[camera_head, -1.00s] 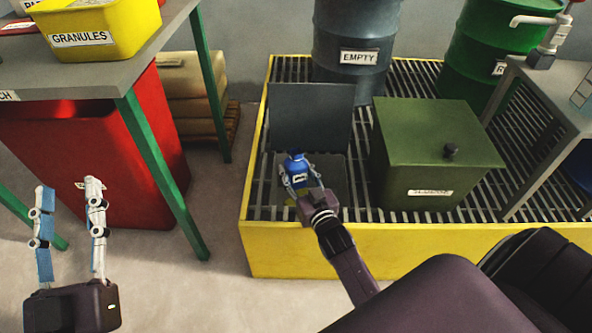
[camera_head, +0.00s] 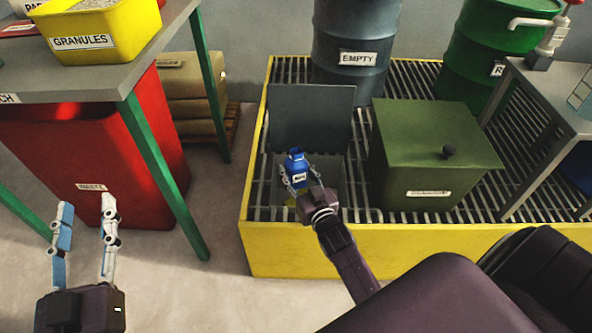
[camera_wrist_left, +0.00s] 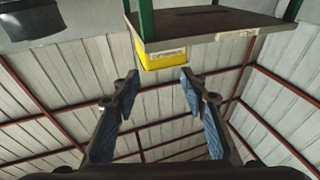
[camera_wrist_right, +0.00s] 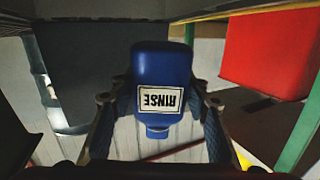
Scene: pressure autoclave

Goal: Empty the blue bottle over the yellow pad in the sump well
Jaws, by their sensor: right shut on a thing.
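The blue bottle (camera_head: 298,173) is held by my right gripper (camera_head: 300,182) over the open sump well (camera_head: 325,195) in the yellow spill deck. In the right wrist view the blue bottle (camera_wrist_right: 163,75) sits between the two fingers, and its label reads RINSE upside down. In the head view the bottle looks about upright, with its cap end at the top. A little yellow of the pad (camera_head: 290,213) shows low in the well, mostly hidden by my gripper. My left gripper (camera_head: 84,230) is open and empty over the floor at the left; it also shows open in the left wrist view (camera_wrist_left: 155,75).
A raised dark lid (camera_head: 311,118) stands behind the well. A green box (camera_head: 435,150) is right of it. Drums marked EMPTY (camera_head: 360,30) and a green one (camera_head: 480,50) stand behind. A red waste bin (camera_head: 100,150) and bench with granules tub (camera_head: 125,30) are left.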

